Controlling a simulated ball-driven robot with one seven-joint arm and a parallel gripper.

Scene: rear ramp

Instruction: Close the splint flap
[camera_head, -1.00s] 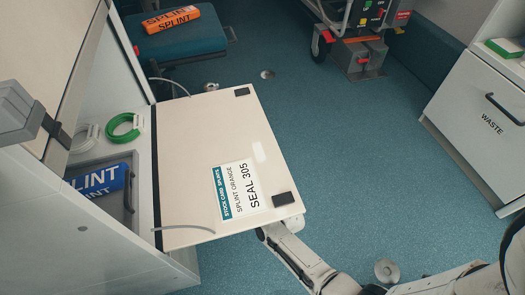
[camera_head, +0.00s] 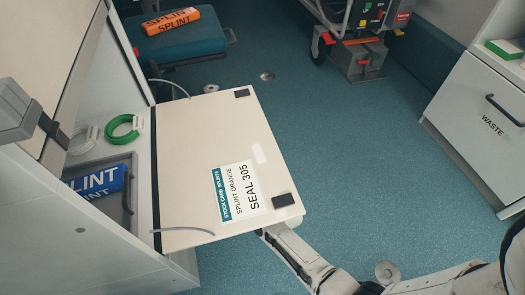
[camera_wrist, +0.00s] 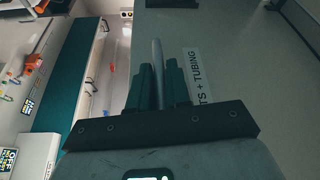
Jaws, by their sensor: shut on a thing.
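The splint flap (camera_head: 190,150) is a cream panel with dark hinge edging on its left. It lies open, out from the cabinet and roughly level. It bears a "STOCK CARD SPLINTS / SPLINT ORANGE / SEAL 305" card (camera_head: 240,190) and two black pads. In the wrist view, my gripper (camera_wrist: 156,80) is shut on a thin grey bar (camera_wrist: 157,62), seemingly the flap's handle. The grey face (camera_wrist: 235,45) beside it reads "TS + TUBING". In the head view the flap hides my fingers; my arm comes from below its near right corner. A blue splint (camera_head: 98,181) lies in the cabinet compartment.
A green coil (camera_head: 123,128) and a white coil sit inside the cabinet (camera_head: 85,235). An orange splint (camera_head: 179,20) lies on a teal seat (camera_head: 178,43). A wheeled frame (camera_head: 360,30) stands at the back. A waste drawer (camera_head: 478,125) is right. Blue floor between is clear.

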